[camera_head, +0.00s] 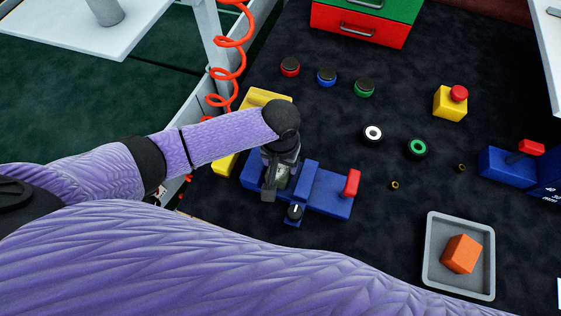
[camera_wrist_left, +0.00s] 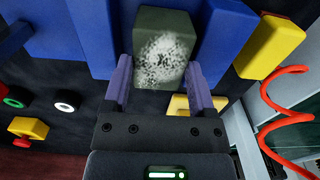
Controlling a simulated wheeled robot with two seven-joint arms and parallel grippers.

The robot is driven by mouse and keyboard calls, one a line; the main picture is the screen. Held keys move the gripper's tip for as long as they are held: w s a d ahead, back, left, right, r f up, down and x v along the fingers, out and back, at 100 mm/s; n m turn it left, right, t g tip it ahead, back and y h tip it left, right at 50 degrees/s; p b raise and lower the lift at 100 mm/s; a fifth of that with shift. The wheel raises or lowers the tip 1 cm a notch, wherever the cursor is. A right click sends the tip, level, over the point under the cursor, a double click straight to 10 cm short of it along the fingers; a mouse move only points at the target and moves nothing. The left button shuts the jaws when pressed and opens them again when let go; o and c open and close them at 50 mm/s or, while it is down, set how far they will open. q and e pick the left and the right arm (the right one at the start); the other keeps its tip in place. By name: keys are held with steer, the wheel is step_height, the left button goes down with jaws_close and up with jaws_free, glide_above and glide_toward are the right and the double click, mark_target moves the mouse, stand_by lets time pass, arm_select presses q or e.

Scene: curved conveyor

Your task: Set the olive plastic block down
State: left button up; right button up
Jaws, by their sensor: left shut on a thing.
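My left gripper (camera_head: 272,186) points down over a blue fixture (camera_head: 325,192) with a red handle (camera_head: 351,183). In the left wrist view the gripper (camera_wrist_left: 160,72) is shut on the olive block (camera_wrist_left: 153,22), which has a pale speckled patch on its near face. Blue parts of the fixture (camera_wrist_left: 220,38) stand on both sides of the block. In the head view the gripper mostly hides the block. I cannot tell whether the block touches the fixture's floor. My right gripper is not in view.
Yellow blocks (camera_head: 262,97) lie beside the fixture. Red, blue and green buttons (camera_head: 327,76), loose rings (camera_head: 372,134) and a yellow box with a red button (camera_head: 450,103) lie behind and right. A grey tray (camera_head: 430,260) holds an orange block (camera_head: 461,254). A red coiled cable (camera_head: 228,75) hangs at the left.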

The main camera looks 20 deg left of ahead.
mark_target(280, 166)
arm_select(q)
steer(key=o, duration=1.3)
steer(key=shift+c, duration=0.2)
step_height(280, 166, up, 12)
steer(key=p, duration=0.5)
steer(key=shift+r, duration=0.15)
